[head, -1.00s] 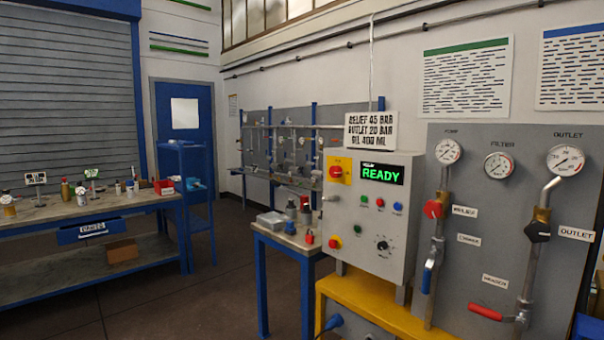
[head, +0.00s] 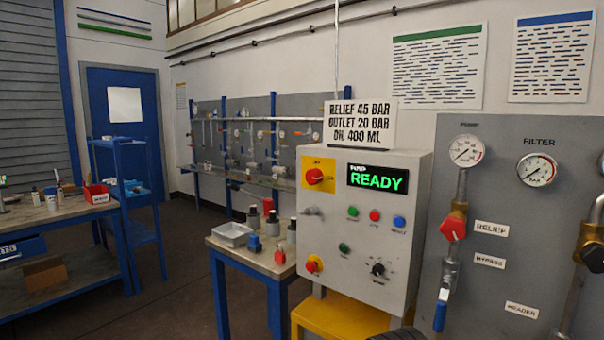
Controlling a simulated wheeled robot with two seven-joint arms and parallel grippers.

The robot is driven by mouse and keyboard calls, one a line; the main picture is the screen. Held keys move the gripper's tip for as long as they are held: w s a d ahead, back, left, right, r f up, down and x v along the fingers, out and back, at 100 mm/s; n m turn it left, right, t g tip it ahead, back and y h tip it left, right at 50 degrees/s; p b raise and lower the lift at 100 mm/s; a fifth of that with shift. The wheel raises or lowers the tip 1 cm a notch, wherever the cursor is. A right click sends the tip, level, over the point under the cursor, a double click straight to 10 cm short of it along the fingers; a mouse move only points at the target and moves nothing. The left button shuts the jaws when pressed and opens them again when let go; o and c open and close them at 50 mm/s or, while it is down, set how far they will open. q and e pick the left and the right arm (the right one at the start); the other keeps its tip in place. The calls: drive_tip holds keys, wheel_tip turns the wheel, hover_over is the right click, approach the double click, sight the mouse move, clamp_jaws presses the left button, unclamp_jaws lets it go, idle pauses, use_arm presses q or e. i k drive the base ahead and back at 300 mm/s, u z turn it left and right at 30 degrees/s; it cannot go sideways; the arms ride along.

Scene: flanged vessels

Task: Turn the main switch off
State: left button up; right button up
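The main switch (head: 315,176) is a red rotary knob on a yellow plate at the upper left of the grey control box (head: 338,243). Its exact handle angle is too small to tell. The box's display (head: 378,179) is lit and reads READY in green. Neither of my grippers can be made out in the head view. A dark shape at the bottom edge below the box is too cut off to identify.
The box stands on a yellow stand (head: 340,318). To its right is a grey panel (head: 530,150) with gauges, pipes and valves. To its left is a small table (head: 225,246) with a tray and bottles. Open floor lies further left.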

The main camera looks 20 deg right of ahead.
sight(315, 176)
drive_tip(key=z, duration=0.55)
drive_tip(key=i, duration=0.8)
drive_tip(key=z, duration=0.7)
